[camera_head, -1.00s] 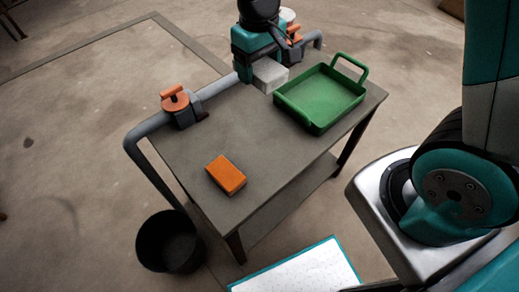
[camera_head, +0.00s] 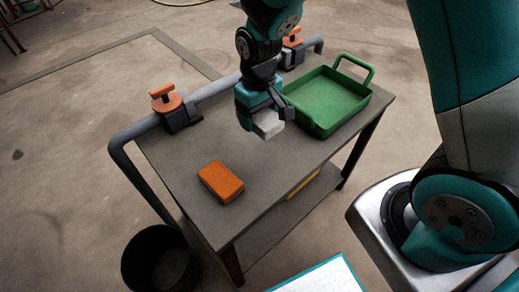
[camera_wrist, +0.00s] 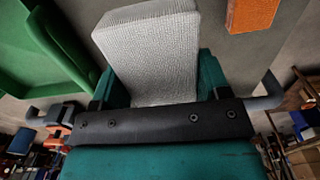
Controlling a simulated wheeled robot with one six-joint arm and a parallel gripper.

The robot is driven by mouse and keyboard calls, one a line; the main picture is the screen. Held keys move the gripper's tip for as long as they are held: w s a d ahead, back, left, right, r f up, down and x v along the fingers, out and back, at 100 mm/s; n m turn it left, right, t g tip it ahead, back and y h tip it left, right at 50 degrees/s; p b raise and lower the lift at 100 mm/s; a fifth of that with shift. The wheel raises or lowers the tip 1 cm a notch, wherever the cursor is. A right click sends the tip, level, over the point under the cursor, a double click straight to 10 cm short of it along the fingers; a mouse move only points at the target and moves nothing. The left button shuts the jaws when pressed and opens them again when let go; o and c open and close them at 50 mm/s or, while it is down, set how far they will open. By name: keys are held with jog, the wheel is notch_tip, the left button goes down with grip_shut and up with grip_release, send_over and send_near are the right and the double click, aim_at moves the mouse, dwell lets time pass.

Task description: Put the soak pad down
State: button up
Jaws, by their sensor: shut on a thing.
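The soak pad is a white, textured block (camera_head: 268,123). It fills the middle of the wrist view (camera_wrist: 150,55). My gripper (camera_head: 262,112) is shut on it and holds it above the grey table (camera_head: 255,185), left of the green tray. Whether the pad touches the tabletop cannot be told for sure, but it appears raised. In the wrist view my gripper's teal jaws (camera_wrist: 158,80) stand on either side of the pad, and its lower end is hidden by the gripper.
A green tray (camera_head: 312,122) with handles stands at the table's right. An orange block (camera_head: 220,182) lies near the front. A pipe with orange-handled valves (camera_head: 172,106) runs along the back left edge. A black bin (camera_head: 160,262) stands on the floor. The tabletop between block and tray is bare.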

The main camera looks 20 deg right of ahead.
aim_at(259, 153)
notch_tip(259, 153, down, 12)
jog(key=shift+f+b, duration=0.15)
jog(key=shift+b, duration=0.25)
jog(key=shift+f, duration=0.15)
jog(key=o, duration=0.9)
